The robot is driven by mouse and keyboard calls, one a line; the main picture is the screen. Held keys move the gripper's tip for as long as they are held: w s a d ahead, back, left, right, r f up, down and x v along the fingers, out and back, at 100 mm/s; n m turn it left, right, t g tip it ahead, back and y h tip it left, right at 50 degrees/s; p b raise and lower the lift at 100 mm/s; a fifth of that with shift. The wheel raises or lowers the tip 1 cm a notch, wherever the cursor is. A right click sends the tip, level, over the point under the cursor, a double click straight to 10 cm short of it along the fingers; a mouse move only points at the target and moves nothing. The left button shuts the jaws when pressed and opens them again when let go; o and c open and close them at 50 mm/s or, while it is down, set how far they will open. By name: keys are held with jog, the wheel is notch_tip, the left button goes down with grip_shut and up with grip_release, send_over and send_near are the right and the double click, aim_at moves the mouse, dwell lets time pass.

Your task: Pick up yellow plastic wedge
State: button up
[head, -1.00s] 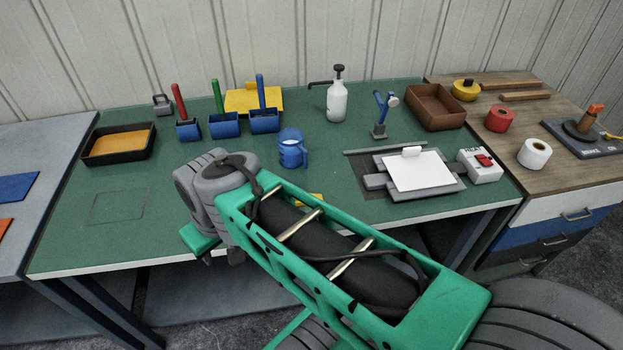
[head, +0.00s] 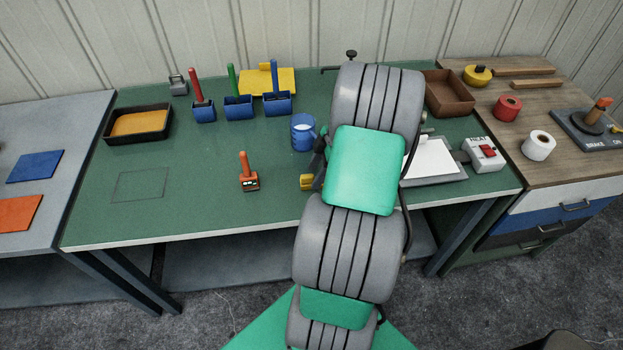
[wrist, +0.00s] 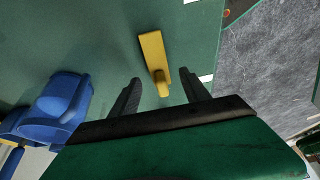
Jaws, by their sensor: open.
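The yellow plastic wedge (wrist: 151,50) lies on the green bench top in the wrist view, a flat yellow piece with a narrower raised part at its lower end. In the head view only a small yellow bit of it (head: 306,182) shows left of my arm; the rest is hidden. My gripper (wrist: 161,77) is open and empty, one dark finger on each side of the wedge's lower end in the picture. I cannot tell how high the fingers are above the bench. In the head view my arm hides most of the gripper.
A blue mug (head: 303,133) stands close by, also at the left in the wrist view (wrist: 62,97). An orange-handled stamp (head: 249,174) stands to the left. A grey plate with white sheet (head: 432,160) lies right. The bench's front left is clear.

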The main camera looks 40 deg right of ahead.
jog(key=shift+x, duration=1.2)
jog(key=shift+c, duration=0.5)
jog(key=shift+w, duration=0.1)
grip_shut()
